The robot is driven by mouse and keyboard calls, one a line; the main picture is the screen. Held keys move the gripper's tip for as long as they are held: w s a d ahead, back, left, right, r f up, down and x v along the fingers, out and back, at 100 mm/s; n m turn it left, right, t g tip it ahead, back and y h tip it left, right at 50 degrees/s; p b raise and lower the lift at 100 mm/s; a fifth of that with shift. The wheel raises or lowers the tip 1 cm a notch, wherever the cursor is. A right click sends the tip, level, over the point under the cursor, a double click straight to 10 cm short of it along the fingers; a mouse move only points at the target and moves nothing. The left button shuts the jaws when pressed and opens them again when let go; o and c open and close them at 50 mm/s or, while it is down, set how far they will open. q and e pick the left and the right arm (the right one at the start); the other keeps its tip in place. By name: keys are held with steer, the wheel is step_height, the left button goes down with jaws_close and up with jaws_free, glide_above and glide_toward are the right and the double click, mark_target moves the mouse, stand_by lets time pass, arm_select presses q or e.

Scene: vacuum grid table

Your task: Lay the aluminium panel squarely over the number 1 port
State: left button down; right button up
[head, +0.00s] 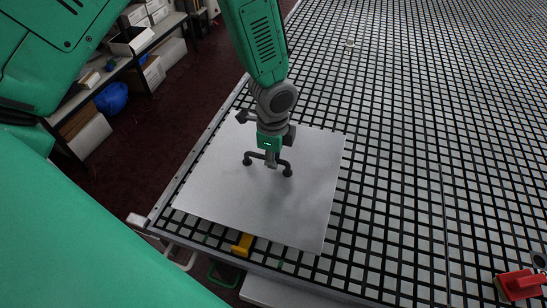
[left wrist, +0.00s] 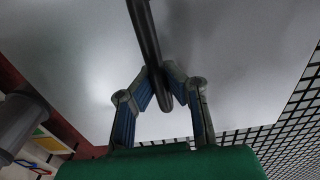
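The aluminium panel (head: 290,205) is a flat silver sheet at the near left corner of the grid table. A dark bar handle (head: 258,156) stands on it near its middle. My left gripper (head: 272,163) comes down from above onto the handle. In the left wrist view its two fingers (left wrist: 161,75) close in on both sides of the dark handle bar (left wrist: 148,40) and appear to touch it. The panel looks flat on or just above the grid; I cannot tell which. No number 1 port or marking is readable; the grid under the panel is hidden. My right gripper is out of view.
A yellow piece (head: 243,245) sits at the near edge beside the panel. A red fixture (head: 520,285) stands at the lower right. Shelves with boxes (head: 130,65) are off to the left.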

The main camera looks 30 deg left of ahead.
mark_target(272, 170)
arm_select(q)
steer(key=shift+d+r, duration=0.1)
steer(key=shift+d, duration=0.05)
steer(key=shift+f, duration=0.6)
steer(key=f+b, duration=0.2)
steer(key=f, duration=0.1)
steer(key=f+b, duration=0.1)
steer(key=shift+a+f, duration=0.15)
steer(key=shift+a, duration=0.2)
steer(key=shift+d+f+b, duration=0.15)
steer(key=shift+f+b, duration=0.15)
steer(key=shift+f, duration=0.3)
steer(key=shift+d+f+b, duration=0.15)
steer(key=shift+f+b, duration=0.15)
steer(key=shift+f, duration=0.25)
steer(key=shift+a, duration=0.2)
steer(key=shift+d, duration=0.15)
steer(key=shift+f, duration=0.7)
